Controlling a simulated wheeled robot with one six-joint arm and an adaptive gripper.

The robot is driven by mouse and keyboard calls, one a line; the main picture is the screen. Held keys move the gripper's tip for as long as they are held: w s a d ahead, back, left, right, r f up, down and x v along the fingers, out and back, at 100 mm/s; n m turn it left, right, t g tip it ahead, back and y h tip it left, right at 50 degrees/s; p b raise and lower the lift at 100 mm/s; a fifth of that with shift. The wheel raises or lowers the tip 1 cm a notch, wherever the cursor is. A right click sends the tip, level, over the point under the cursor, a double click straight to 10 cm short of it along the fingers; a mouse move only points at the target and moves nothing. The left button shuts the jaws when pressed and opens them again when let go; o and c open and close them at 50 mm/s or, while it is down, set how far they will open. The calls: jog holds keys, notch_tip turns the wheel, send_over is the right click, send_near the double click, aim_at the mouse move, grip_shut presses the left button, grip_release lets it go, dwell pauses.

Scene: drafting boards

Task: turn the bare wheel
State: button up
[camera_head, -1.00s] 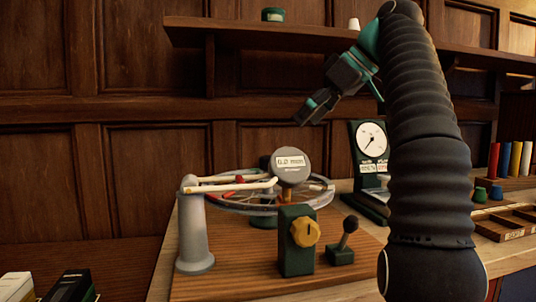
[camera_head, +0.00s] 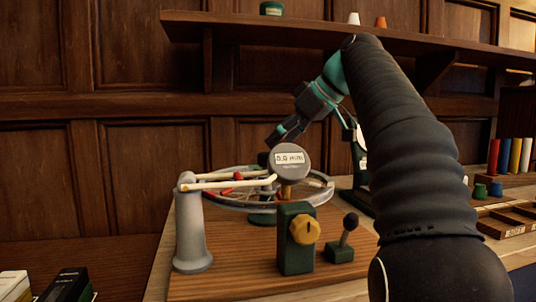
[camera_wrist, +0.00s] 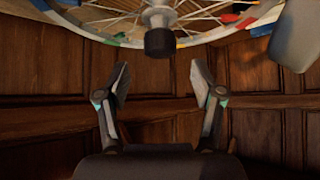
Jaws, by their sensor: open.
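The bare wheel (camera_head: 232,204) lies flat on a stand on the wooden board, with spokes and several coloured marks on its rim. In the wrist view the wheel (camera_wrist: 100,40) fills the top, with its metal hub and dark hub end (camera_wrist: 160,42) in the middle. My gripper (camera_head: 277,138) is above the wheel's far side in the head view. In the wrist view my gripper (camera_wrist: 160,78) is open and empty, its fingertips apart on either side below the hub end. The gauge and a pale arm hide part of the wheel in the head view.
A round digital gauge (camera_head: 289,159) and a grey post (camera_head: 193,225) with a pale arm stand over the wheel's near side. A green block with a yellow knob (camera_head: 305,229) and a black-knobbed lever (camera_head: 344,240) stand in front. A shelf (camera_head: 300,32) runs above.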

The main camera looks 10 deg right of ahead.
aim_at(268, 153)
jog(key=x, duration=0.5)
jog(key=shift+w+a+f, duration=0.15)
jog(key=shift+f, duration=0.1)
grip_shut()
jog(key=shift+a, duration=0.1)
